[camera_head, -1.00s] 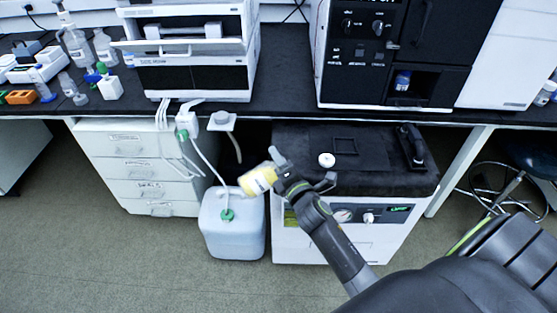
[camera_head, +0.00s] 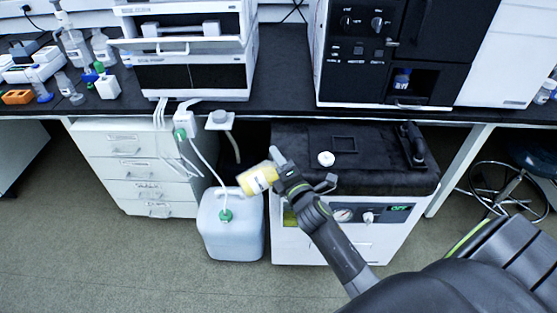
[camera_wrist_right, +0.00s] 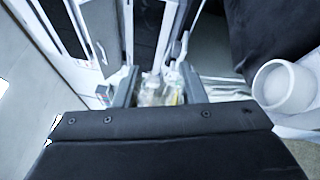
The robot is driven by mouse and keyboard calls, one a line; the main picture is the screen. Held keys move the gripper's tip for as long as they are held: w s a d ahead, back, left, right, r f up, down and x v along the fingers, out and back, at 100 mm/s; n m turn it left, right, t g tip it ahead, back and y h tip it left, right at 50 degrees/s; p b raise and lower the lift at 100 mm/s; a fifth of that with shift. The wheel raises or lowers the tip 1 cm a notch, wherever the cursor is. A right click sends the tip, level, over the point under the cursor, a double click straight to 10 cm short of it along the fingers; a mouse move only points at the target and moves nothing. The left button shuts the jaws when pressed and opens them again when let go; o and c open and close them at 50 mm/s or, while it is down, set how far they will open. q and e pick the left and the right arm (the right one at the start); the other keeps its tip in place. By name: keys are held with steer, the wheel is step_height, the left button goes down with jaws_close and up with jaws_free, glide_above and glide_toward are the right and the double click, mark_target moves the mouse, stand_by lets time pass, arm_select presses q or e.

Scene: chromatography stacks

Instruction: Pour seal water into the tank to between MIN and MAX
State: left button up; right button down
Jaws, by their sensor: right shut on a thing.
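My right gripper (camera_head: 282,172) is shut on a yellow bottle with a white label (camera_head: 259,179). The bottle is tilted, in the air above the gap between a white jug and a black-topped white unit. In the right wrist view, a clear, blurred part of the bottle (camera_wrist_right: 160,92) shows between the two fingers. The unit (camera_head: 330,245) has a gauge, a display and a yellow-green window (camera_head: 290,217) on its front. A white round cap or port (camera_head: 326,159) stands on its top. I cannot read MIN or MAX marks or see a water level. My left gripper is not in view.
The white jug with a green cap and tube (camera_head: 232,240) stands on the floor below the bottle. A black handle-like part (camera_head: 413,147) sits on the unit's right side. The black bench (camera_head: 285,75) above carries instruments. White drawers (camera_head: 135,165) stand at left.

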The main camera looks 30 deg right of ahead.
steer(key=shift+f+m+b, duration=0.25)
steer(key=shift+m+b, duration=0.15)
steer(key=shift+b, duration=0.1)
steer(key=shift+d, duration=0.1)
steer(key=shift+d+f+m+b, duration=0.1)
steer(key=shift+f+m+b, duration=0.3)
steer(key=shift+m+b, duration=0.25)
stand_by(0.4)
steer(key=shift+f, duration=0.1)
stand_by(0.9)
stand_by(1.7)
